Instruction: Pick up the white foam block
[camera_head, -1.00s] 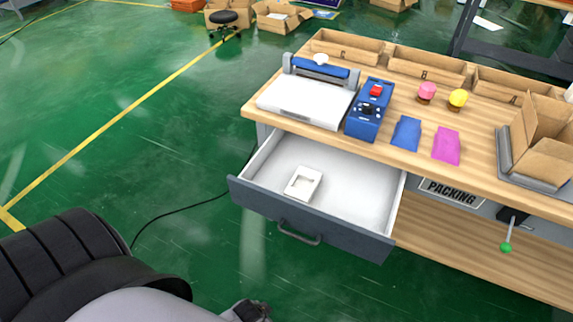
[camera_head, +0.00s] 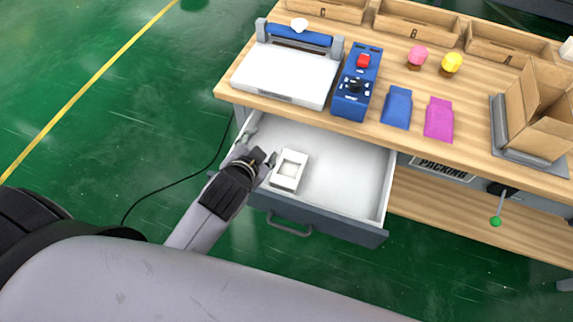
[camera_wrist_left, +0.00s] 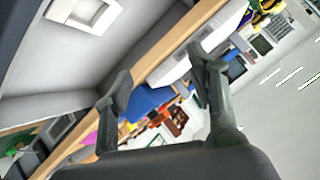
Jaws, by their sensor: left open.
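The white foam block (camera_head: 288,181), a small box shape with a square recess, lies in the left part of the open drawer (camera_head: 350,186). The foam block also shows at the top left of the left wrist view (camera_wrist_left: 88,14). My left gripper (camera_head: 261,146) is open and empty over the drawer's left side, just left of the block and apart from it as far as I can tell. In the left wrist view its two fingers (camera_wrist_left: 160,66) are spread with nothing between them. My right gripper is not in view.
The drawer's grey front with its handle (camera_head: 289,229) faces me. The drawer floor right of the block is clear.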

